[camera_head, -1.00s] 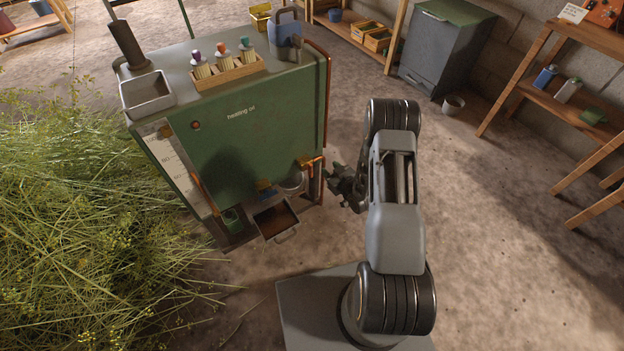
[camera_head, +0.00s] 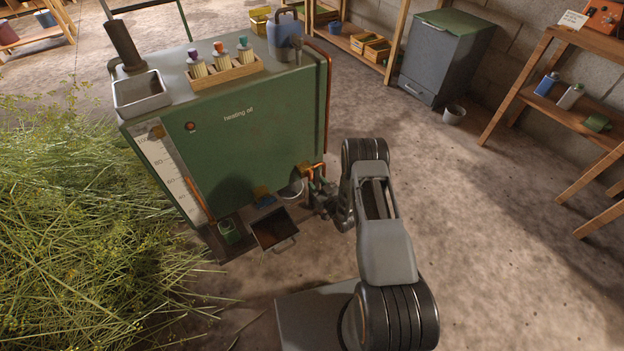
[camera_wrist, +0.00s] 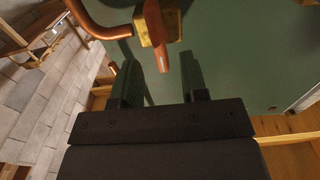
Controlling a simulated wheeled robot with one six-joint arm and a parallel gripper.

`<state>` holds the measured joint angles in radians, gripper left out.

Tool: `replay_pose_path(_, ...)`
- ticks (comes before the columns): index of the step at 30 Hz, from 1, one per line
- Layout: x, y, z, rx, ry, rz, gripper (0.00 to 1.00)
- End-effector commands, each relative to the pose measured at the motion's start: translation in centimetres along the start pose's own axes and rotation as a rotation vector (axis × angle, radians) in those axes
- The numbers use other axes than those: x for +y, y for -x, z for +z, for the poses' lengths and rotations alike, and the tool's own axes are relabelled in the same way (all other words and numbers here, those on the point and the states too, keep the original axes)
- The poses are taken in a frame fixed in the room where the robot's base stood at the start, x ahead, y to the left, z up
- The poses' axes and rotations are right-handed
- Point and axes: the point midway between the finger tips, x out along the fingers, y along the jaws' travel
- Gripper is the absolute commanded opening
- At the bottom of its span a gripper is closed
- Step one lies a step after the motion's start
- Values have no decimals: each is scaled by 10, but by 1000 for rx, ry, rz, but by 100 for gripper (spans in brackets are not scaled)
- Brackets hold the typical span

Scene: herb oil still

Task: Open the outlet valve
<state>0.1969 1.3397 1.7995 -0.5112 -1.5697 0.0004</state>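The outlet valve (camera_head: 304,168) is at the lower right corner of the green heating oil tank (camera_head: 255,145). In the wrist view the valve has a brass body (camera_wrist: 145,27) and a copper-coloured handle (camera_wrist: 158,40). My gripper (camera_head: 318,195) is beside the valve in the head view. In the wrist view my gripper (camera_wrist: 159,66) is open. The handle's free end reaches between the fingertips, with no clear contact on either side.
Cut herbs (camera_head: 85,210) cover the floor at left. A shelf (camera_head: 560,105) stands at right. Floor right of my arm is clear.

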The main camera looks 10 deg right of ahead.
Motion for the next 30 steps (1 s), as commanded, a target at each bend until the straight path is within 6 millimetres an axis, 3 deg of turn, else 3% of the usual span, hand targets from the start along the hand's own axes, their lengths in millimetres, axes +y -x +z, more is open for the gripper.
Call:
replay_pose_path(3,-1,-18,1,2,1,-2,40)
replay_pose_path(9,0,-34,0,0,0,-1,40)
replay_pose_path(21,0,-39,0,-1,-1,0,40)
replay_pose_path(30,0,-39,0,-1,-1,0,13)
